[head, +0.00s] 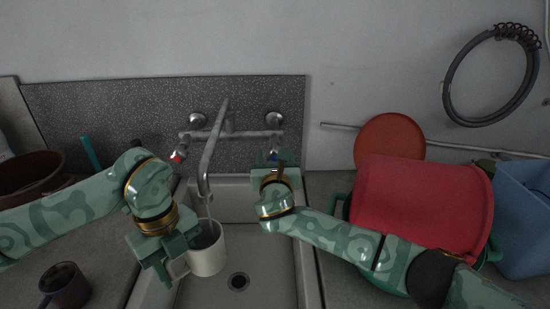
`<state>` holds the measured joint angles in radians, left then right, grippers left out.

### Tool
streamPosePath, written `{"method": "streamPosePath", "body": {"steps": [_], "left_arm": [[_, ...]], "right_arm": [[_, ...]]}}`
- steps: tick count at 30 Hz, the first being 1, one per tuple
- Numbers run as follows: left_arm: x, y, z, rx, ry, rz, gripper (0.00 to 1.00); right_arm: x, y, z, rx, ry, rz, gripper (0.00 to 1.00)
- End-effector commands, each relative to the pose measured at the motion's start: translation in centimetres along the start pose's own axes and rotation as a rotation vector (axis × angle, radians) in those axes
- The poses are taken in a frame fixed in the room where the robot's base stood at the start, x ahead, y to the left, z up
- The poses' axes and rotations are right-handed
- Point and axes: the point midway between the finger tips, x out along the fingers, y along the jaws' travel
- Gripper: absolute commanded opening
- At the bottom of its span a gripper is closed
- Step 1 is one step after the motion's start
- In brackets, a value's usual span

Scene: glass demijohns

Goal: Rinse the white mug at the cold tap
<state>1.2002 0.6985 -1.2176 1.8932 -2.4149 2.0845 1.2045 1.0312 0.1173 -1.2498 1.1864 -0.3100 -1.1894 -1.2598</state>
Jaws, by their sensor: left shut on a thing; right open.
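The white mug (209,259) is upright over the sink, under the spout of the tap (210,160). My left gripper (182,251) is shut on the mug at its left, handle side; the fingers hide part of it. A thin pale stream seems to run from the spout into the mug. The cold tap's blue-marked handle (279,156) is on the right of the tap. My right gripper (272,163) is open at this handle; whether it touches it I cannot tell. The red-marked handle (177,157) is on the left.
The sink basin (262,265) is empty around its drain (238,281). A dark mug (64,286) stands on the left counter, with a brown bowl (28,175) behind. A red tub (420,205), a round red-brown lid (390,140) and a blue bin (525,210) crowd the right.

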Motion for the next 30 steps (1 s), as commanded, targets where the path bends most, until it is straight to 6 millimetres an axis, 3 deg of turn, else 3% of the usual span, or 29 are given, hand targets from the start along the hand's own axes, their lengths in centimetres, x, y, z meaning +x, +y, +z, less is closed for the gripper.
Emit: {"method": "streamPosePath", "body": {"steps": [2, 7, 11, 16, 20, 25, 26, 27, 28, 30], "left_arm": [[-0.04, -0.02, 0.0, 0.0, 0.0, -0.001, 0.12], [-0.04, -0.02, 0.0, 0.0, 0.0, -0.001, 0.12], [-0.04, -0.02, 0.0, 0.0, 0.0, -0.001, 0.12], [-0.04, -0.02, 0.0, 0.0, 0.0, -0.001, 0.12], [-0.04, -0.02, 0.0, 0.0, 0.0, -0.001, 0.12], [-0.05, -0.02, 0.0, 0.0, 0.0, -0.001, 0.12], [-0.04, -0.02, 0.0, 0.0, 0.0, -0.001, 0.12], [-0.05, -0.02, 0.0, 0.0, 0.0, -0.001, 0.12], [-0.05, -0.02, 0.0, 0.0, 0.0, -0.001, 0.12], [-0.05, -0.02, 0.0, 0.0, 0.0, -0.001, 0.12]], "right_arm": [[-0.02, 0.01, 0.0, 0.0, 0.0, 0.0, 0.6], [-0.03, -0.01, 0.0, 0.0, 0.0, 0.0, 0.15], [-0.04, 0.01, -0.03, 0.006, 0.001, 0.0, 0.15], [-0.1, 0.06, -0.14, 0.163, 0.004, -0.001, 0.15], [-0.09, 0.06, -0.1, 0.288, 0.003, 0.0, 0.15], [-0.04, 0.03, 0.01, 0.294, 0.001, 0.0, 0.15], [-0.04, 0.03, 0.01, 0.294, 0.001, 0.001, 0.43], [-0.04, 0.03, 0.01, 0.294, 0.0, 0.001, 0.54], [-0.04, 0.03, 0.01, 0.293, 0.0, 0.001, 0.6], [-0.04, 0.03, 0.01, 0.293, 0.0, 0.0, 0.6]]}}
